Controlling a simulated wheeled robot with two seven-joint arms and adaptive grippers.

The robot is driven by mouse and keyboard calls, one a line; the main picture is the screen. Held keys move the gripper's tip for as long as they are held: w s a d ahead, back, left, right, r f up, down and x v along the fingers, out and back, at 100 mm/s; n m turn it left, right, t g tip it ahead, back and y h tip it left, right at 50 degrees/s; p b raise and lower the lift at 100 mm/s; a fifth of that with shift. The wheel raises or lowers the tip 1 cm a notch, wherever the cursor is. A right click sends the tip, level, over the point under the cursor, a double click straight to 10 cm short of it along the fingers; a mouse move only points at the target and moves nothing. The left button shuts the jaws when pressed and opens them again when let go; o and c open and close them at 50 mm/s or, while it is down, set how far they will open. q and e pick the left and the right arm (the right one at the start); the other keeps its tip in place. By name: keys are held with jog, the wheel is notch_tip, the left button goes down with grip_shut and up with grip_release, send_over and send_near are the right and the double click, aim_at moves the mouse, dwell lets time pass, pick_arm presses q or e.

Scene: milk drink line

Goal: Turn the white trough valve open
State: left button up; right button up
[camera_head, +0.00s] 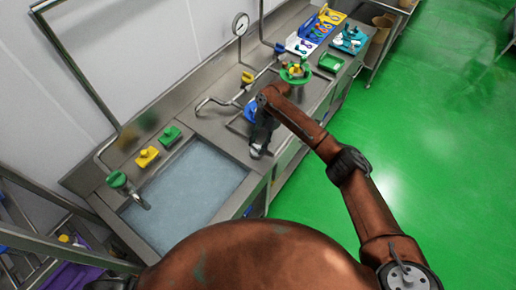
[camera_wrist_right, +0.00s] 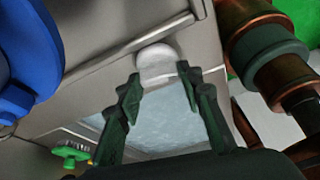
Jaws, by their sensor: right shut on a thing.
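The white trough valve (camera_wrist_right: 157,62) is a rounded white knob at the front rim of the trough, seen between my fingertips in the right wrist view. My right gripper (camera_wrist_right: 160,90) is shut on it, its two dark fingers on either side. In the head view my right gripper (camera_head: 257,151) points down at the right front corner of the trough (camera_head: 247,172) and mostly hides the valve. The trough holds pale, bluish water. My left gripper is not in view.
A green-handled tap (camera_head: 118,180) stands at the trough's left corner. A blue thing (camera_head: 249,111) is close behind my right gripper. The green floor on the right is clear.

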jog(key=shift+n+h+b, duration=0.4)
jog(key=shift+n+b, duration=0.7)
jog(key=shift+b, duration=0.15)
jog(key=o, duration=1.2)
jog(key=shift+c, duration=0.2)
jog(key=v, duration=1.2)
jog(key=shift+w, duration=0.3)
jog(key=shift+f+g, duration=0.1)
jog(key=shift+g, duration=0.2)
